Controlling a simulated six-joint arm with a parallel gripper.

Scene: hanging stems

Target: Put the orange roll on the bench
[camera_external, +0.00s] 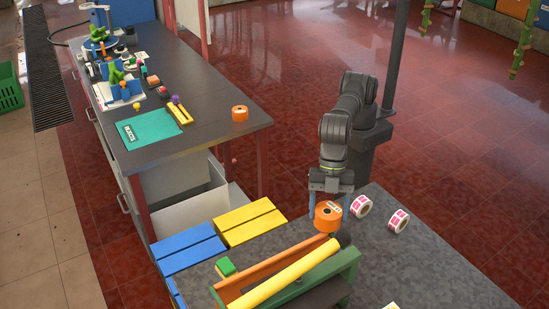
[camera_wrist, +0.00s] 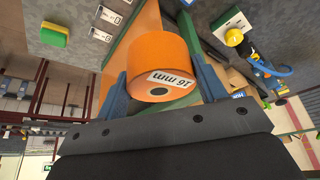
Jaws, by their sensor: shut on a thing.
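An orange roll (camera_external: 328,217) with a white label is held between the blue fingers of my gripper (camera_external: 329,207), over the near grey table. A dark-topped bench (camera_external: 205,95) stands at the left, apart from my gripper. A second orange roll (camera_external: 240,113) lies near that bench's right edge.
Two pink-and-white rolls (camera_external: 361,206) (camera_external: 398,221) lie right of my gripper on the grey table (camera_external: 430,270). A green-sided rack (camera_external: 345,270) with orange and yellow bars stands close in front. A green mat (camera_external: 150,129) and tools crowd the bench's left side; its right part is mostly clear.

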